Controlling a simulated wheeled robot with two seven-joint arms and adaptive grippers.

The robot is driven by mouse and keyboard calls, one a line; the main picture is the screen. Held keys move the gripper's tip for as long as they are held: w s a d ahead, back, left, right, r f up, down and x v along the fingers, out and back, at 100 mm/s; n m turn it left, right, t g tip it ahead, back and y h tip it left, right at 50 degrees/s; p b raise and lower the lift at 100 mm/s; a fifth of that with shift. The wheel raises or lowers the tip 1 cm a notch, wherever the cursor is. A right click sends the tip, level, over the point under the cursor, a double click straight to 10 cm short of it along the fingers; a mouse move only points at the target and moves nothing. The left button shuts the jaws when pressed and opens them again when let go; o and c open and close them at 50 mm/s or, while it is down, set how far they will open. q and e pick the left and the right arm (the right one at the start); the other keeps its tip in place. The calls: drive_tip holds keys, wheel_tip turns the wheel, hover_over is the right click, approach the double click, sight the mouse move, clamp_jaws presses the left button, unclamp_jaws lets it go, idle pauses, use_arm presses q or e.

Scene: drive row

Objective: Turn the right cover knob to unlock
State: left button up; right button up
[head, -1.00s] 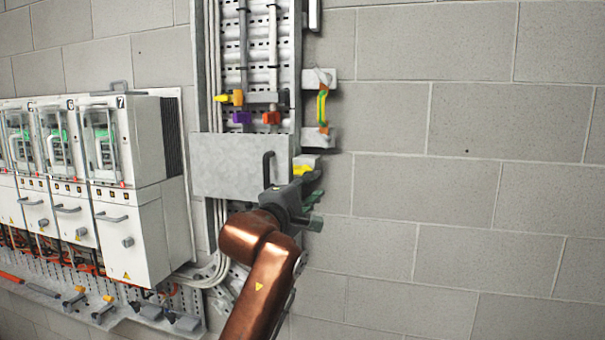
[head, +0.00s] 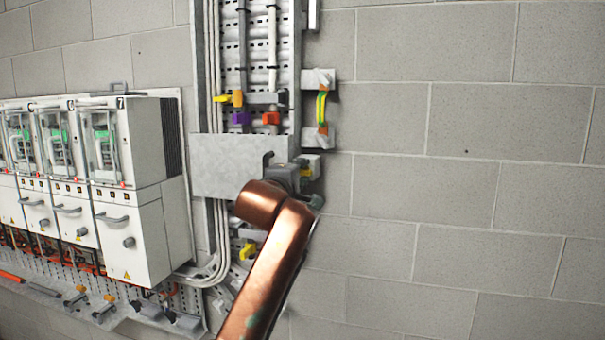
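A plain grey metal cover (head: 222,165) is fixed across the vertical rail. My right gripper (head: 308,186) is at the cover's right end, mostly hidden behind my copper wrist. Only bits of its dark fingers show, so I cannot tell how far apart they are. A small yellow part (head: 306,173) below a white block shows just past the gripper. I cannot tell if it is the right cover knob; no other knob is clear there, and the gripper and wrist hide much of that end. Contact with the gripper is not clear. My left gripper is not in view.
Yellow, purple and red-orange clamps (head: 271,118) sit on the rail above the cover. A green-yellow strap (head: 321,107) is on the wall mount at right. White numbered drive cabinets (head: 133,225) stand left. The block wall (head: 460,180) farther right is clear.

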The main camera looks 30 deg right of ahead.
clamp_jaws()
drive_tip(key=shift+f+n, duration=0.1)
drive_tip(key=shift+n, duration=0.2)
idle(0.3)
drive_tip(key=n, duration=0.2)
drive_tip(key=shift+n+b, duration=0.3)
drive_tip(key=n, duration=0.4)
drive_tip(key=shift+n, duration=0.3)
drive_tip(key=n+p, duration=0.1)
drive_tip(key=n, duration=0.4)
drive_tip(key=n+p, duration=0.1)
drive_tip(key=n, duration=0.4)
idle(0.3)
